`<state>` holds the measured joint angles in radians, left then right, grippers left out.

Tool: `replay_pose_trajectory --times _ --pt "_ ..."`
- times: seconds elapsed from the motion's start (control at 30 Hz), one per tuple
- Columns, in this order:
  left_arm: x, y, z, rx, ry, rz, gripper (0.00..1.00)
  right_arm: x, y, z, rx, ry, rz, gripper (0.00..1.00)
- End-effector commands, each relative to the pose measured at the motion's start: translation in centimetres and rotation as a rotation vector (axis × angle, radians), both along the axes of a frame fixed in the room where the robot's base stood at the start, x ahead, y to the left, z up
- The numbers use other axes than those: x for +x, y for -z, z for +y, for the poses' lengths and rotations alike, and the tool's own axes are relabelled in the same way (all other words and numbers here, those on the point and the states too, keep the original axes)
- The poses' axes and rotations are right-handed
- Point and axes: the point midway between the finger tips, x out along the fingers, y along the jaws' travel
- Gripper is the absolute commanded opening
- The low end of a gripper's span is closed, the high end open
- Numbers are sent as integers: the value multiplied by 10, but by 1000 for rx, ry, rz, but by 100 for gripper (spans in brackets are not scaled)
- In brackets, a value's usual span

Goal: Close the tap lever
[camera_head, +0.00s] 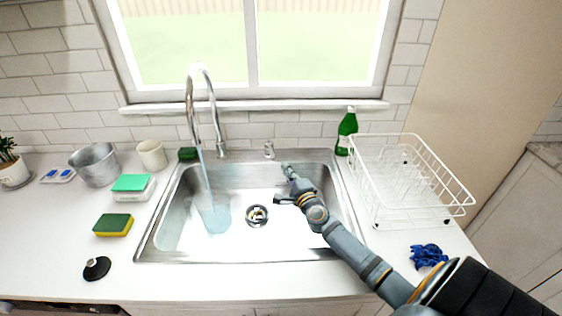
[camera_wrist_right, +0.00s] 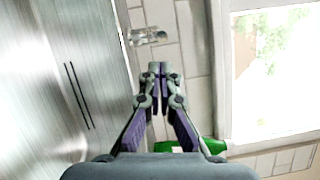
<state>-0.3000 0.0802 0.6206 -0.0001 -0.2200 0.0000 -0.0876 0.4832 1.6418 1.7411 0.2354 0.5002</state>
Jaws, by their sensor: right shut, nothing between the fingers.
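A tall curved chrome tap (camera_head: 211,95) stands at the back of the steel sink (camera_head: 300,254). A pale blue stream of water runs from its spout into the left part of the basin. A small chrome fitting (camera_head: 268,150), which looks like the tap lever, stands on the back rim right of the tap. It also shows in the wrist view (camera_wrist_right: 148,37), beyond my fingertips. My right gripper (camera_head: 287,168) is shut and empty over the back right of the basin, just in front and right of the fitting, apart from it. My left gripper is out of view.
A green bottle (camera_head: 346,131) stands behind the sink's right corner, beside a white wire dish rack (camera_head: 410,203). Sponges (camera_head: 113,225), a cup (camera_head: 151,155) and a metal bucket (camera_head: 95,164) stand left. The window sill (camera_head: 256,106) is behind the tap.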

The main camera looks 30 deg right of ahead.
Motion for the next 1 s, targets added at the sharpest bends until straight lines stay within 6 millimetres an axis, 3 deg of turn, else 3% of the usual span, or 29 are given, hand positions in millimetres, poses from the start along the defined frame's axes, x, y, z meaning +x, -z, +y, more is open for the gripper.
replay_pose_trajectory --times 0.13,0.33,0.73,1.0 --pt "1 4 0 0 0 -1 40 28 -1 -5 2 1 -3 0" --pt "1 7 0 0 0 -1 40 50 -2 -10 -1 0 -1 0" --pt "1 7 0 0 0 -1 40 54 -3 -10 -2 1 1 0" --pt "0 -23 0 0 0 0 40 58 -7 6 4 134 1 0"
